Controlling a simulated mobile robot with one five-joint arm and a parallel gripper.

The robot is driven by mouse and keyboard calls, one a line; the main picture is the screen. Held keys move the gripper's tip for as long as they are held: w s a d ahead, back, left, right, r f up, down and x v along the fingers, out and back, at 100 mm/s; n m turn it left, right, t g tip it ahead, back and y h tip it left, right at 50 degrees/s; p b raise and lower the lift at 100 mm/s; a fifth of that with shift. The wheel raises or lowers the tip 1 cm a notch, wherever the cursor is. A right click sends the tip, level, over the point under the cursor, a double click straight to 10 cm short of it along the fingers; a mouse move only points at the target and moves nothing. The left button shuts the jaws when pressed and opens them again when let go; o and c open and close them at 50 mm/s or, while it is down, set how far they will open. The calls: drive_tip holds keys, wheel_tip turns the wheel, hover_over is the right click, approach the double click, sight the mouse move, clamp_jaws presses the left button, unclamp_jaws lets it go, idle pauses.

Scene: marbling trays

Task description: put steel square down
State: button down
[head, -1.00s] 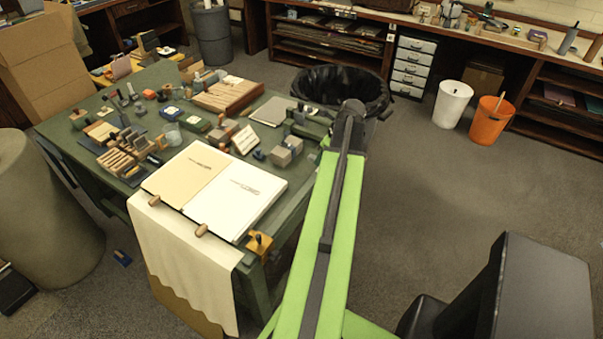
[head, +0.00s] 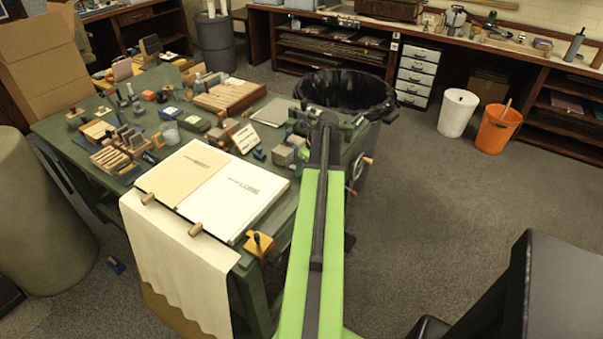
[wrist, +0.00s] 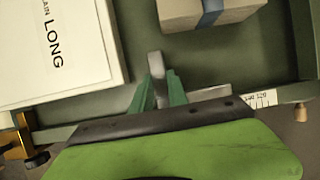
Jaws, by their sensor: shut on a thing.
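My gripper (wrist: 159,88) shows in the wrist view with its green fingers shut on a narrow grey metal piece, the steel square (wrist: 155,62). Its upper end sticks out past the fingertips. The rest of it is largely hidden by the fingers and my dark wrist bar. The green worktable (wrist: 122,91) lies beneath, close to its front edge; I cannot tell whether the square touches it. In the head view my arm reaches over the right end of the green table (head: 262,285), and hides the gripper and the square.
A pale block with a blue band (wrist: 185,15) stands beyond the fingertips. A yellow clamp (head: 258,244) grips the table edge. Several tools crowd the table's far left.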

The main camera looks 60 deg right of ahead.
drive_tip(key=shift+f+b, duration=0.55)
drive_tip(key=shift+b, duration=0.1)
drive_tip(key=c, duration=1.3)
unclamp_jaws()
drive_tip(key=shift+r, duration=0.1)
drive_tip(key=p+v, duration=1.2)
drive_tip(key=v, duration=0.1)
drive_tip(key=shift+w, duration=0.25)
drive_tip(key=shift+r, duration=0.1)
